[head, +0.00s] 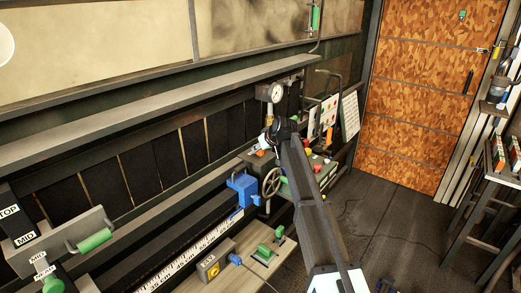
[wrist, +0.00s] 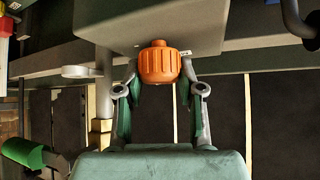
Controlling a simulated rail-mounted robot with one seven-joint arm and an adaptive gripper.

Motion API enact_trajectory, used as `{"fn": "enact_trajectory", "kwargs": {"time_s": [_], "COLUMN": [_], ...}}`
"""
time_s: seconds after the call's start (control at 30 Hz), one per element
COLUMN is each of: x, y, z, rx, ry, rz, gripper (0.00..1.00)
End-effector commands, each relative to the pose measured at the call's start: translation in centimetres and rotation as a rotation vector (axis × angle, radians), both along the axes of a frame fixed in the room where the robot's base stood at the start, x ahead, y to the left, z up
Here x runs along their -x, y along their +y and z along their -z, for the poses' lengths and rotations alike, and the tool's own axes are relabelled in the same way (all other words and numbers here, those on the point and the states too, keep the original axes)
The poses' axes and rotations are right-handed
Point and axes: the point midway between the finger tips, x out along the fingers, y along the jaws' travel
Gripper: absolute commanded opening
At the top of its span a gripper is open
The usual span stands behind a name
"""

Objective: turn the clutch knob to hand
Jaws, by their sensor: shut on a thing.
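In the wrist view an orange ribbed knob (wrist: 159,65), which I take to be the clutch knob, sits at the edge of a grey box (wrist: 150,22). My gripper (wrist: 159,78) has one finger on each side of the knob and is shut on it. A small white label beside the knob is too small to read. In the head view my gripper (head: 268,142) is at the machine below the pressure gauge (head: 275,93), and my arm hides part of the machine. A small orange patch (head: 260,153) shows beside the gripper.
A spoked handwheel (head: 271,182) and a blue vice-like block (head: 242,188) stand left of my arm. A bench with green handles (head: 264,250) is below. A stool (head: 490,190) stands at the right. The dark floor (head: 385,225) between is mostly clear.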

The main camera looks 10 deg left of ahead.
Motion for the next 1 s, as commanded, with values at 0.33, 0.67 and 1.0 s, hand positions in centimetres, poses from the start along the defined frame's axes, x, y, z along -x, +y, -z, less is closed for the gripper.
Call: {"fn": "enact_trajectory", "kwargs": {"time_s": [0.33,0.67,1.0], "x": [0.07,-0.15,-0.17], "y": [0.24,0.26,0.21], "z": [0.01,0.16,0.19], "rx": [0.002,0.001,0.000], "ry": [-0.001,-0.001,0.001], "rz": [0.324,0.635,0.888], "gripper": [0.03,0.03,0.03]}}
